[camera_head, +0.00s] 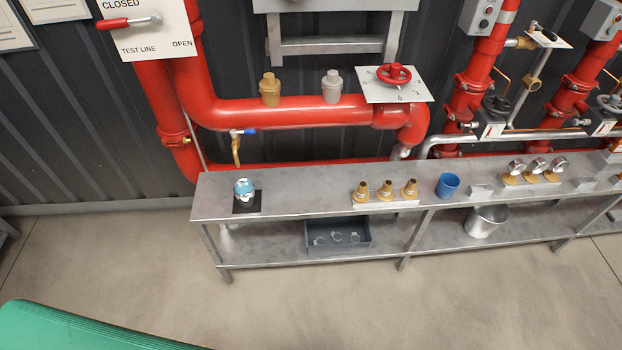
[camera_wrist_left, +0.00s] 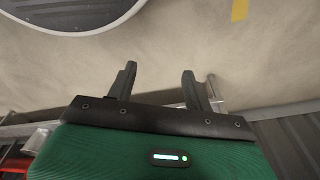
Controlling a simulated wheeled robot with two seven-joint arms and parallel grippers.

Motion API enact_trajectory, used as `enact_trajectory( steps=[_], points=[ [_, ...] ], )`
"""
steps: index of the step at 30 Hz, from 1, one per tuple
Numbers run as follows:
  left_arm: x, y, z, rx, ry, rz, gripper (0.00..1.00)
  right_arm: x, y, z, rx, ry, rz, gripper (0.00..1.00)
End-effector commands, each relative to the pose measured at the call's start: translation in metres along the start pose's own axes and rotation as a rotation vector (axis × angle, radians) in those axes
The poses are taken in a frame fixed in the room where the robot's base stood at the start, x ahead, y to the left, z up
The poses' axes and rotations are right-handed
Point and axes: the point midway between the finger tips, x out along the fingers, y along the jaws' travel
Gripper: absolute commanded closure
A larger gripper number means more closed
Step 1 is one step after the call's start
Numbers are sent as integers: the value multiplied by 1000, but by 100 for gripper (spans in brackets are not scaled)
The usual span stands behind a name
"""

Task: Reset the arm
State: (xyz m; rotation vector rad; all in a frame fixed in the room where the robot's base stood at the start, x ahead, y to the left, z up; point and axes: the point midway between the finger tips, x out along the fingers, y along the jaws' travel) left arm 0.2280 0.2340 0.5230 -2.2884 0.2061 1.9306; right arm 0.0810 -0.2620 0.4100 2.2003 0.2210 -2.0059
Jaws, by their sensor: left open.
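My left gripper (camera_wrist_left: 160,80) shows in the left wrist view. Its two dark fingers are spread apart with nothing between them. Pale floor lies beyond the fingertips, and the gripper touches no object that I can see. No fingers of the left gripper show in the head view. My right gripper is in neither view.
A long metal bench (camera_head: 310,202) stands against the dark wall. It carries brass fittings (camera_head: 386,192), a blue cup (camera_head: 447,185) and gauges (camera_head: 537,168). A grey bin (camera_head: 338,246) and a metal bucket (camera_head: 484,222) sit on its lower shelf. Red pipes (camera_head: 290,112) run behind. The floor in front is clear.

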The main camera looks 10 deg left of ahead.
Motion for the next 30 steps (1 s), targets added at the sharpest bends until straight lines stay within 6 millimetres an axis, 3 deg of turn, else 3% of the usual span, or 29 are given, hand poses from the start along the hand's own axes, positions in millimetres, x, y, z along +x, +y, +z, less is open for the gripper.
enact_trajectory(
  steps=[1, 6, 13, 18, 30],
  points=[
    [16, 1, 19, 2, -16, 1, 48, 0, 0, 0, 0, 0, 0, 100],
    [57, 3, 80, 8, -45, 3, 48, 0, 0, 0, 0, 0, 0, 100],
    [83, 3, 146, 16, -70, 5, 48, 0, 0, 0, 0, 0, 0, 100],
    [87, 3, 164, 18, -76, 5, 48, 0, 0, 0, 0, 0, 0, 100],
    [87, 3, 165, 19, -76, 5, 48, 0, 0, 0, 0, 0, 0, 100]
  ],
)
